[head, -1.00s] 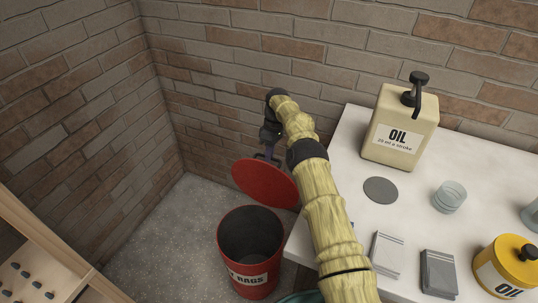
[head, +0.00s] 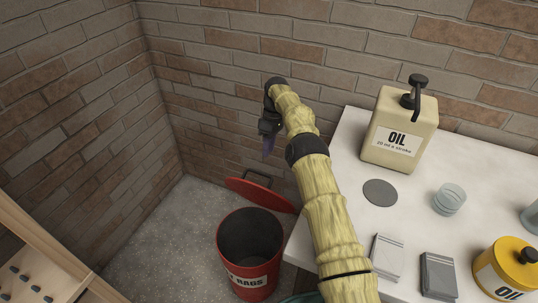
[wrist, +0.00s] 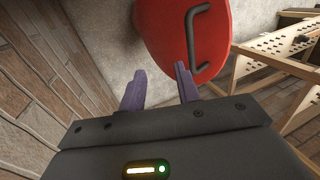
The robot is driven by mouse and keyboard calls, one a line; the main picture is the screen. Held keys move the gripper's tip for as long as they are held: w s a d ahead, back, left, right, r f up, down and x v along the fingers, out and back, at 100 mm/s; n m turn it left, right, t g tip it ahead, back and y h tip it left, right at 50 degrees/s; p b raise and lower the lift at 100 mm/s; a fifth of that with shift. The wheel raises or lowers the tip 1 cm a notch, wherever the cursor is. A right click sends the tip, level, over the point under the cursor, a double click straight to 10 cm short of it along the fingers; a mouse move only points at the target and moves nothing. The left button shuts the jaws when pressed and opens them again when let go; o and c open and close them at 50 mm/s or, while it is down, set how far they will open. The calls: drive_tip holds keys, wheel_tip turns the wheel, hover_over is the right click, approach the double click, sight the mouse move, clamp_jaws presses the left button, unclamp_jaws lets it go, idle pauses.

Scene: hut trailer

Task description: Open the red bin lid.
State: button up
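The red bin (head: 250,252) stands on the floor left of the white table, with its dark mouth uncovered. The red lid (head: 262,193) is tilted back behind the bin's rim, its black handle (head: 257,178) facing the brick wall. In the wrist view the lid (wrist: 165,30) and its handle (wrist: 191,36) lie beyond the fingers. My gripper (head: 268,149) is above and behind the lid, apart from it. Its two purple fingers (wrist: 160,88) are spread with nothing between them, so it is open.
The white table (head: 330,205) at the right holds a cream oil can (head: 398,135), a yellow oil can (head: 507,272), a glass jar (head: 449,199) and grey packets. A wooden rack (head: 40,245) stands at the lower left. Brick walls are close behind.

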wheel_tip(320, 180, up, 4)
drive_tip(key=shift+s+r+p, duration=0.1)
drive_tip(key=shift+r+p, duration=0.1)
drive_tip(key=shift+p, duration=0.45)
drive_tip(key=s+d+r+m+t+h+p, duration=0.1)
drive_tip(key=s+r+m+p, duration=0.2)
drive_tip(key=r, duration=0.4)
drive_tip(key=s+r+m+t+p, duration=0.2)
drive_tip(key=s+r+p, duration=0.1)
drive_tip(key=s+r, duration=0.35)
drive_tip(key=s+d+r+m+t+p, duration=0.1)
drive_tip(key=s+d+r+m+p, duration=0.1)
drive_tip(key=s, duration=0.6)
drive_tip(key=s+d+r+m+t+p, duration=0.1)
drive_tip(key=s+d+r+m+p, duration=0.1)
drive_tip(key=s, duration=0.7)
drive_tip(key=s+d+r+m+p, duration=0.1)
drive_tip(key=s+d+r+m, duration=0.1)
drive_tip(key=s, duration=0.6)
drive_tip(key=shift+s+d+m+t+h+p, duration=0.35)
drive_tip(key=shift+d+m, duration=0.25)
drive_tip(key=shift+d, duration=0.55)
